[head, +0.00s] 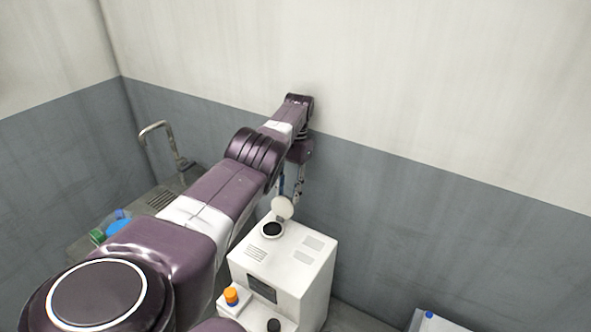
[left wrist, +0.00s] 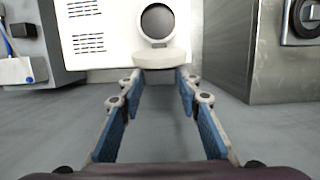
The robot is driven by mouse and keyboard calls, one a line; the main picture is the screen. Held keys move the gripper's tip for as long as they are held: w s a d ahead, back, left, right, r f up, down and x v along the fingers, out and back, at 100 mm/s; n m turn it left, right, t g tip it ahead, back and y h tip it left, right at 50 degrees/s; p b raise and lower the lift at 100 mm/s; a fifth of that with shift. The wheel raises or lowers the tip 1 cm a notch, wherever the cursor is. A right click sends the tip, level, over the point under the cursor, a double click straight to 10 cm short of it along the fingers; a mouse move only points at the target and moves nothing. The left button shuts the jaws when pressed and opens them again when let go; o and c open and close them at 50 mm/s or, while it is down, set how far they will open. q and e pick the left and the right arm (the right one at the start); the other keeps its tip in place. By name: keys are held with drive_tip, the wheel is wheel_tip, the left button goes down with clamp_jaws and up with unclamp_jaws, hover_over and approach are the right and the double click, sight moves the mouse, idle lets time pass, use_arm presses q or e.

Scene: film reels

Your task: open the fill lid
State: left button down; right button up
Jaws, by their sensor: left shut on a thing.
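The white machine (head: 312,268) stands against the wall, and its top also shows in the left wrist view (left wrist: 115,35). The round dark fill opening (head: 272,230) is uncovered in its top; it also shows in the left wrist view (left wrist: 158,21). The round pale fill lid (head: 283,208) stands raised at the edge of the opening, tilted up. My left gripper (head: 290,192) reaches down behind the machine to the lid. My right gripper is not in view.
A grey metal cabinet (left wrist: 228,50) is close on the right in the left wrist view.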

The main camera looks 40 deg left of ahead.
sight(288, 197)
use_arm(q)
drive_tip(key=shift+d+f, duration=0.1)
drive_tip(key=shift+f, duration=0.05)
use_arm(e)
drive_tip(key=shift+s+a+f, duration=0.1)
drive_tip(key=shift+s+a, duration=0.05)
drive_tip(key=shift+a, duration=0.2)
use_arm(q)
drive_tip(key=c, duration=1.4)
unclamp_jaws()
drive_tip(key=s+v, duration=0.2)
drive_tip(key=v, duration=0.7)
drive_tip(key=shift+r, duration=0.6)
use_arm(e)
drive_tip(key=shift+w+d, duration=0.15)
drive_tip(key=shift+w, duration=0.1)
use_arm(q)
drive_tip(key=shift+d, duration=0.15)
